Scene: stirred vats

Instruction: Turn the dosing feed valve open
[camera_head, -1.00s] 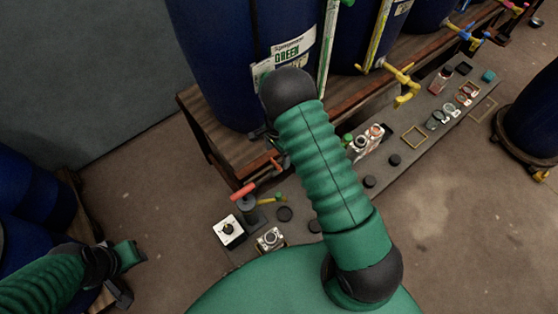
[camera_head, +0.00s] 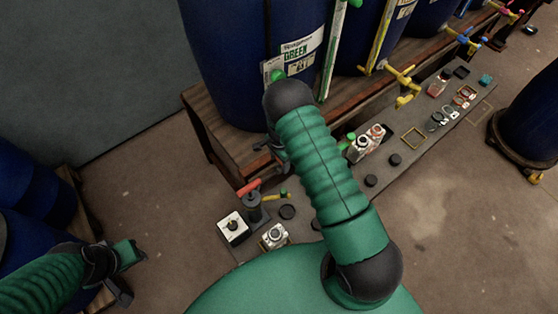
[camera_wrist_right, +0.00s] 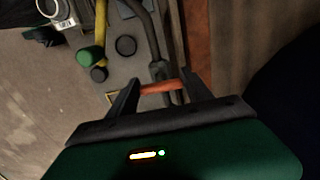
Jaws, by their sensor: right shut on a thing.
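An orange lever handle (camera_wrist_right: 160,87) lies between the two fingertips of my right gripper (camera_wrist_right: 158,92) in the right wrist view, and the gripper is shut on it. A dark pipe (camera_wrist_right: 155,45) runs up behind the handle. In the head view an orange handle (camera_head: 248,187) shows beside a black cylinder, below the bench edge. There my right gripper (camera_head: 266,147) is mostly hidden by my green arm, so its contact cannot be seen. I cannot tell from the label which valve this is. My left gripper (camera_head: 128,272) is open and empty at lower left.
Blue barrels stand on a wooden bench (camera_head: 222,158), one labelled GREEN (camera_head: 300,55). Yellow taps (camera_head: 402,85) stick out farther right. A grey board holds a white dial box (camera_head: 233,228), a yellow lever with green end (camera_head: 277,195) and several knobs.

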